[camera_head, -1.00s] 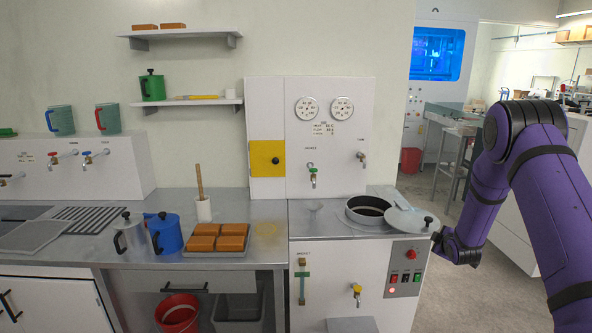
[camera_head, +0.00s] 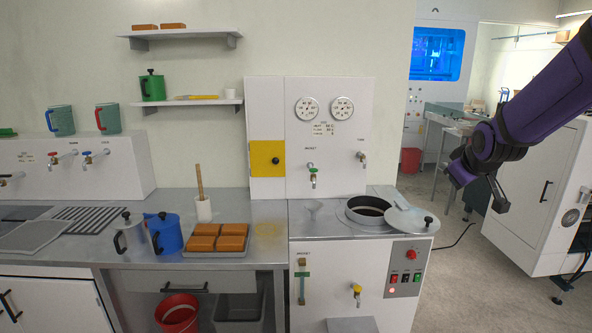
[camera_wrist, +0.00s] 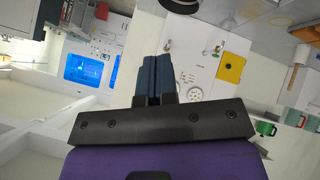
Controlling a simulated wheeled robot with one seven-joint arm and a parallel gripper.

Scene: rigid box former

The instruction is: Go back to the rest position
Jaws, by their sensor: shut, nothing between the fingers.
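My gripper (camera_wrist: 160,78) shows in the wrist view with its two dark fingers pressed together and nothing between them. In the head view my purple arm comes in from the right edge, and the dark gripper end (camera_head: 479,188) hangs in the air to the right of the white machine (camera_head: 350,260). It touches nothing there. The wrist view is upside down and shows the yellow panel (camera_wrist: 230,68) and gauges of the machine beyond the fingers.
A round pot (camera_head: 369,211) is set in the machine top, with a grey lid (camera_head: 410,219) resting beside it at the right edge. Orange blocks on a tray (camera_head: 215,254), a blue jug (camera_head: 164,233) and a metal jug (camera_head: 130,234) stand on the left counter. A white cabinet (camera_head: 535,200) stands behind my arm.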

